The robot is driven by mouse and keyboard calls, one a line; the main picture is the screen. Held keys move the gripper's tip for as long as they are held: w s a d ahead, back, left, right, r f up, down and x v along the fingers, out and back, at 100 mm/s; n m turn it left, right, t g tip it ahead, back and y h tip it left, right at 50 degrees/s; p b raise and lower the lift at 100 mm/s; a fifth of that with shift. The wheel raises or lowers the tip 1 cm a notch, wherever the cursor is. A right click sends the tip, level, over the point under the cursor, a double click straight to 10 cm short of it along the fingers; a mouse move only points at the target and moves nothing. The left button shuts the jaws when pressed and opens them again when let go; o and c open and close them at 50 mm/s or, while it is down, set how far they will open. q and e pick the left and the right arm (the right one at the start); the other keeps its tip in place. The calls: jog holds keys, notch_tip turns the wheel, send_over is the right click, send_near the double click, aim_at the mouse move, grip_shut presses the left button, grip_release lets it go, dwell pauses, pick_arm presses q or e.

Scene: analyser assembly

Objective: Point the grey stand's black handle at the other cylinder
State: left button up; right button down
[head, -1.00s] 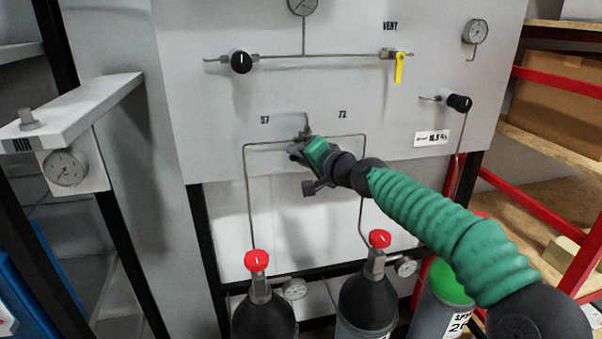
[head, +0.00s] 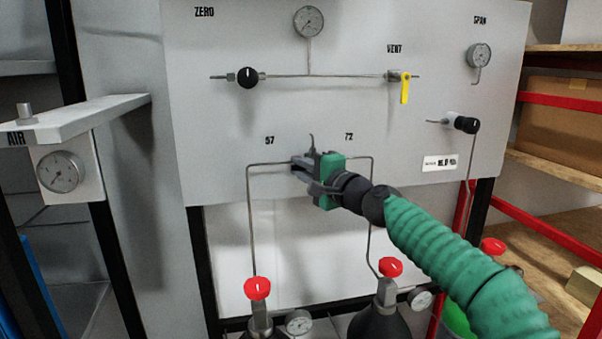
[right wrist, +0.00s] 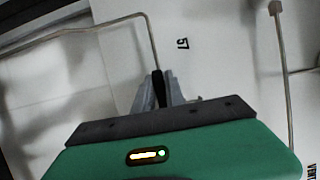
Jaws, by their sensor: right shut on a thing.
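The grey panel (head: 220,120) carries a valve between labels 57 and 72, where thin steel tubes from two cylinders meet. The left dark cylinder (head: 262,334) and the right dark cylinder (head: 380,325) stand below, each with a red knob. My right gripper (head: 300,168), on a green ribbed arm, is at the valve on the 57 side and hides most of it in the head view. In the right wrist view its grey fingers (right wrist: 165,90) are shut around the black handle (right wrist: 158,86), close to the tube beside label 57. My left gripper is not in view.
Above are a black knob (head: 247,77), a yellow vent lever (head: 405,87) and a gauge (head: 309,21). A grey AIR shelf (head: 85,118) juts out at left. Red-framed shelving with a cardboard box (head: 560,110) stands at right.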

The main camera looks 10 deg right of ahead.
jog(key=shift+f, duration=0.15)
jog(key=c, duration=1.7)
grip_release()
jog(key=o, duration=0.3)
jog(key=shift+w, duration=0.25)
jog(key=shift+s, duration=0.15)
